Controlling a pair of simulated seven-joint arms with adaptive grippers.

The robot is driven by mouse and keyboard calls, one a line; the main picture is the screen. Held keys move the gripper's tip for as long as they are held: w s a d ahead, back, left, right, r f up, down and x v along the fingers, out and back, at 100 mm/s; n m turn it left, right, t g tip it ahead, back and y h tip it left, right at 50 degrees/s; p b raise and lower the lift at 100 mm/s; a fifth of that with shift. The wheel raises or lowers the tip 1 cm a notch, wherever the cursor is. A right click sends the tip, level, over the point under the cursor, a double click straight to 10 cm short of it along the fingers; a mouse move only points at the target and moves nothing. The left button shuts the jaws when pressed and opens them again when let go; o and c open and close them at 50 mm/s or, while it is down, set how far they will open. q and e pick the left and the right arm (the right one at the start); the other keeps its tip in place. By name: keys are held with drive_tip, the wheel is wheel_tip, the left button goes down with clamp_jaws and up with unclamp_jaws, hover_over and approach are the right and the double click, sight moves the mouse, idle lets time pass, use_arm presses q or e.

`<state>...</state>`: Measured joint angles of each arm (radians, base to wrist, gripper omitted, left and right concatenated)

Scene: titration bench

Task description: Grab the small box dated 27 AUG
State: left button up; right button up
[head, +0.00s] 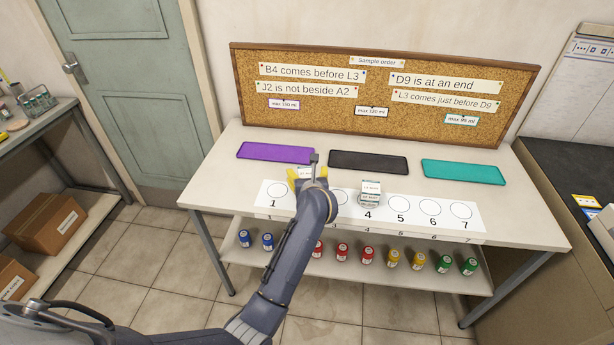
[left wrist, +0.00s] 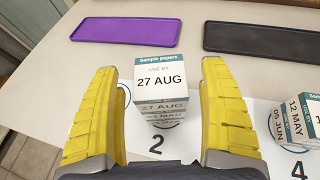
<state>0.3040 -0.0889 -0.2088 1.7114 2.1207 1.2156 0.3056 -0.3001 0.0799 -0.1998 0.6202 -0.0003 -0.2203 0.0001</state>
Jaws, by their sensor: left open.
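The small white and teal box dated 27 AUG (left wrist: 160,78) is the top one of a stack at circle 2 in the left wrist view. Its top and front both read 27 AUG. At least one more box, its date hard to read, lies under it. In the head view a little of the box (head: 304,172) shows behind my left gripper (head: 308,182). My left gripper's yellow fingers (left wrist: 161,100) are open, one on each side of the stack in the picture, with gaps between. I cannot tell how far above it they are. My right gripper is not in view.
Another stack of dated boxes (head: 371,189) stands at circle 4. Purple (head: 275,153), black (head: 368,162) and teal (head: 463,173) mats lie behind the numbered strip (head: 447,222). A cork board (head: 380,95) rises at the back. Coloured bottles (head: 367,255) stand on the lower shelf.

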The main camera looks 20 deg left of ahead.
use_arm(q)
drive_tip(key=shift+w, duration=0.15)
drive_tip(key=shift+c, duration=0.4)
drive_tip(key=c, duration=1.3)
drive_tip(key=shift+r, duration=0.1)
